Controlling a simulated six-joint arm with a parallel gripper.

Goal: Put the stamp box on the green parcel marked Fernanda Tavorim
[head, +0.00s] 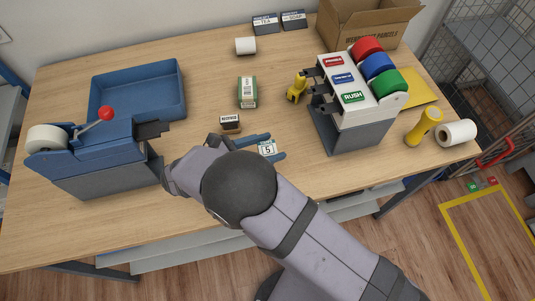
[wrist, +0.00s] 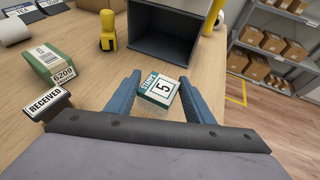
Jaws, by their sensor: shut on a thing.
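My gripper (head: 272,145) is shut on the stamp box (head: 267,148), a small white and teal box marked 5, near the front of the counter. In the wrist view the stamp box (wrist: 158,90) sits between the two blue fingers of my gripper (wrist: 160,76), its marked face up and tilted. I cannot tell its height above the wood. A green parcel (head: 247,93) with a pale label lies farther back and to the left. In the wrist view the parcel (wrist: 50,63) shows a barcode and the number 6209; I cannot read a name on it.
A RECEIVED stamp (head: 230,123) stands between my gripper and the parcel. A label dispenser (head: 345,120) with coloured rolls is to the right, a yellow object (head: 296,90) beside it. A blue tray (head: 140,92) and tape machine (head: 95,160) are left.

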